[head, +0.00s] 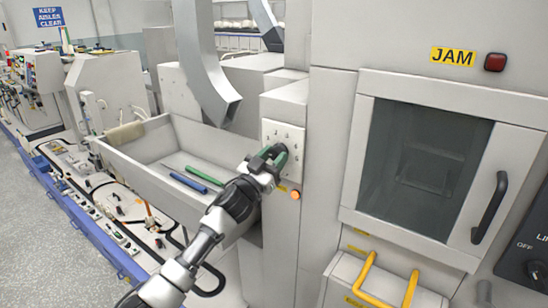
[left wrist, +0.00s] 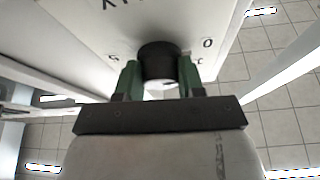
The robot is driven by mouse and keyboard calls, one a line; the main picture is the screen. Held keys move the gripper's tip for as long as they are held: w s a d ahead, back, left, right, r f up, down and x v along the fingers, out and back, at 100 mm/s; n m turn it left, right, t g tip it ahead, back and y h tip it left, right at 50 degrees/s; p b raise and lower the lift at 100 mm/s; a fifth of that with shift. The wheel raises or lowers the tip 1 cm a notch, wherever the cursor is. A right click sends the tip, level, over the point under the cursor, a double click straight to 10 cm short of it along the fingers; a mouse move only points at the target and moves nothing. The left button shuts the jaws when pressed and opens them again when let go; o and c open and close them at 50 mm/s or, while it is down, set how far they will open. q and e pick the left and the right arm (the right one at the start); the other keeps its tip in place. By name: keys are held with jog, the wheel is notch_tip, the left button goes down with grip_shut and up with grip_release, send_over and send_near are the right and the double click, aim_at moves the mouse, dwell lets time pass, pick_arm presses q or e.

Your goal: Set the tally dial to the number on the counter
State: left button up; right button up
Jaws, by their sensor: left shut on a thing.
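The tally dial has a pale plate (head: 296,137) with small dark marks around it, on the side of a grey cabinet. Its black round knob (left wrist: 159,60) shows in the left wrist view. My left gripper (head: 271,157) is shut on the knob, with one green finger on each side of it; the fingers also show in the left wrist view (left wrist: 160,78). The gripper and arm hide most of the knob in the head view. A "0"-like mark stands right of the knob in the wrist view. The dial's setting cannot be read. I cannot make out a counter number.
A grey trough (head: 140,160) left of the dial holds a blue bobbin-like rod (head: 188,183) and a green one (head: 204,175). An orange button (head: 295,194) sits below the plate. Right are a windowed door (head: 425,165), a JAM sign (head: 453,57) and yellow handles (head: 365,280).

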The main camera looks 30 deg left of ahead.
pick_arm(q)
jog(key=m+h, duration=0.1)
jog(key=m, duration=0.1)
jog(key=m+h, duration=0.1)
jog(key=m, duration=0.1)
jog(key=shift+a+m+g, duration=0.15)
jog(key=shift+m+g, duration=0.25)
jog(key=m+h+p, duration=0.1)
jog(key=m, duration=0.1)
jog(key=m+g+h, duration=0.1)
jog(key=m, duration=0.2)
jog(key=shift+r+g+p, duration=0.15)
jog(key=shift+g+p, duration=0.15)
jog(key=shift+p, duration=0.05)
jog(key=m+g+p, duration=0.1)
jog(key=m, duration=0.2)
jog(key=m+g+h+p, duration=0.1)
jog(key=m, duration=0.2)
jog(key=shift+a+r+p, duration=0.15)
jog(key=shift+p, duration=0.15)
jog(key=shift+m+g+p, duration=0.7)
jog(key=shift+m+p, duration=0.05)
jog(key=shift+m, duration=0.55)
jog(key=o, duration=0.9)
